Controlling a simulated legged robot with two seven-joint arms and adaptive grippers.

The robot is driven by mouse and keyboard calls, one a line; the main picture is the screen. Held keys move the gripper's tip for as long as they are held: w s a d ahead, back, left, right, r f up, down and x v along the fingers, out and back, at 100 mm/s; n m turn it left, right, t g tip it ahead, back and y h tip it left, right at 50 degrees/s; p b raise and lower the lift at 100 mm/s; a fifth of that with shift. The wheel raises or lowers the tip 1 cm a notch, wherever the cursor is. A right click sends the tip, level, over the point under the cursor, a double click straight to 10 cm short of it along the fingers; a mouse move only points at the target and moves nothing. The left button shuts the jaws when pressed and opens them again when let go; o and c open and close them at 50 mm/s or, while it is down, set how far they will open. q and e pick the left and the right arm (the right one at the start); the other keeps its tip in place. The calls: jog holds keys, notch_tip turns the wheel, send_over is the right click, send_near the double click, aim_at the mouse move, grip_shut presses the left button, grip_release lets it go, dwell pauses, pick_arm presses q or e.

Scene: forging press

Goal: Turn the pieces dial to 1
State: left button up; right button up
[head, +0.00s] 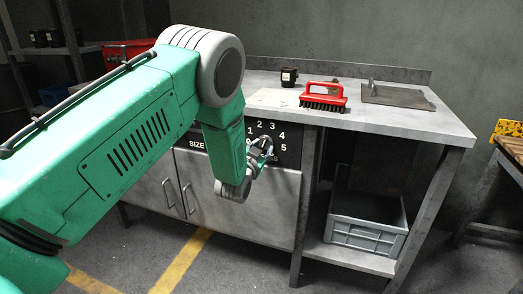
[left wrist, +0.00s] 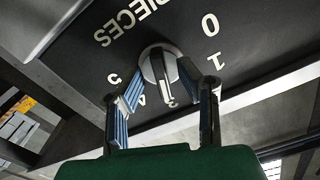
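The pieces dial (left wrist: 158,66) is a grey round knob with a raised bar on a dark panel, seen upside down in the left wrist view. The bar's end lies by the numeral 3. The 0 and 1 are to the right, 4 and 5 to the left; 2 is hidden. My left gripper (left wrist: 165,88) is open, its blue-padded fingers on either side of the knob's lower part, with no clear contact. In the head view, my left gripper (head: 262,150) is in front of the numbered panel (head: 270,133) and largely covers the knob. My right gripper is not in view.
The panel is on the front of a grey workbench (head: 400,118). On top are a black mug (head: 289,77), a red brush (head: 324,98) and a metal plate with a handle (head: 398,96). A grey crate (head: 366,234) stands on the lower shelf. A SIZE label is to the left.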

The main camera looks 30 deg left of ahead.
pick_arm(q)
jog(key=shift+d+r, duration=0.1)
jog(key=shift+d, duration=0.1)
jog(key=shift+c, duration=0.8)
grip_shut()
jog(key=shift+s+a+f, duration=0.15)
jog(key=shift+a+f, duration=0.05)
jog(key=shift+a, duration=0.15)
jog(key=shift+d+n, duration=0.2)
jog(key=shift+n, duration=0.5)
jog(key=n+p, duration=0.1)
jog(key=n, duration=0.2)
jog(key=shift+a+f+p, duration=0.15)
jog(key=shift+p, duration=0.15)
jog(key=n, duration=0.3)
jog(key=shift+n, duration=0.4)
jog(key=n, duration=0.3)
jog(key=shift+f+n, duration=0.1)
jog(key=shift+n, duration=2.2)
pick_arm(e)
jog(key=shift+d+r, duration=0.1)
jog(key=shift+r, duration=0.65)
